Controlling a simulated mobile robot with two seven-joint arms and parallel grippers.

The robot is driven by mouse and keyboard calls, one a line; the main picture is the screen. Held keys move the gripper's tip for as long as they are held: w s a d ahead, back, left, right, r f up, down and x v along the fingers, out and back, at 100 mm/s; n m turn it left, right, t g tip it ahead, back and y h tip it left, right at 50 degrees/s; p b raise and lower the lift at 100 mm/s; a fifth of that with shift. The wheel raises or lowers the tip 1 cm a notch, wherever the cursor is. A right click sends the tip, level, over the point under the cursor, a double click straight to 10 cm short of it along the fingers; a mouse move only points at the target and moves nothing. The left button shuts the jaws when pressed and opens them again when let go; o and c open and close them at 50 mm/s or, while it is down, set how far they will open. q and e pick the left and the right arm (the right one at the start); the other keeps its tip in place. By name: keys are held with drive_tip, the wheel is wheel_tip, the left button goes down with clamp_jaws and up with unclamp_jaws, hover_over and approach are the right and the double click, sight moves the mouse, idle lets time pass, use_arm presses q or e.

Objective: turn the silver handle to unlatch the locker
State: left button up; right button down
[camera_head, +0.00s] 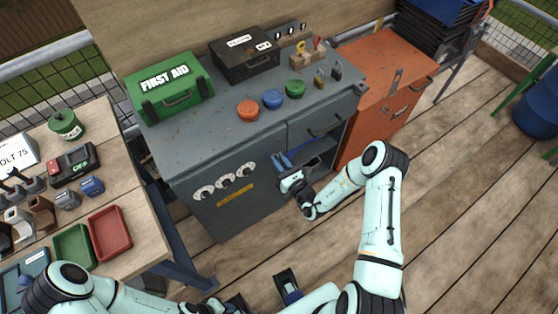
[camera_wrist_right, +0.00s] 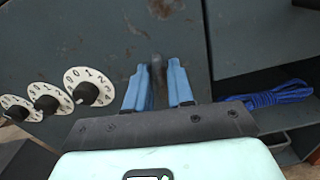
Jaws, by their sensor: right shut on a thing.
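The locker is the grey-blue cabinet (camera_head: 232,178) with three white number dials (camera_head: 225,182) on its closed front door. My right gripper (camera_head: 281,162) is at the right edge of that door. In the right wrist view, its blue fingers (camera_wrist_right: 160,88) close around the silver handle (camera_wrist_right: 157,66), which is partly hidden and blurred between them. The dials (camera_wrist_right: 88,90) show to the left of the fingers. My left arm runs along the bottom of the head view, and its gripper is not clear there.
An open shelf with a coiled blue rope (camera_wrist_right: 268,97) lies right of the door. An orange cabinet (camera_head: 385,75) stands to the right. A wooden table (camera_head: 140,215) with red and green trays is at left. The plank floor (camera_head: 470,190) is free at right.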

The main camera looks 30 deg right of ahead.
use_arm(q)
drive_tip(key=w+r+p, duration=0.3)
drive_tip(key=r+p, duration=0.2)
drive_tip(key=r, duration=0.1)
drive_tip(key=shift+r+t+p, duration=0.3)
drive_tip(key=shift+r+p, duration=0.1)
use_arm(e)
drive_tip(key=shift+d+f+m, duration=0.15)
drive_tip(key=shift+m, duration=3.95)
drive_tip(key=shift+d+f+m, duration=0.1)
drive_tip(key=shift+f+m, duration=0.05)
drive_tip(key=shift+m, duration=3.95)
use_arm(q)
drive_tip(key=shift+w, duration=0.1)
use_arm(e)
drive_tip(key=c, duration=1.2)
unclamp_jaws()
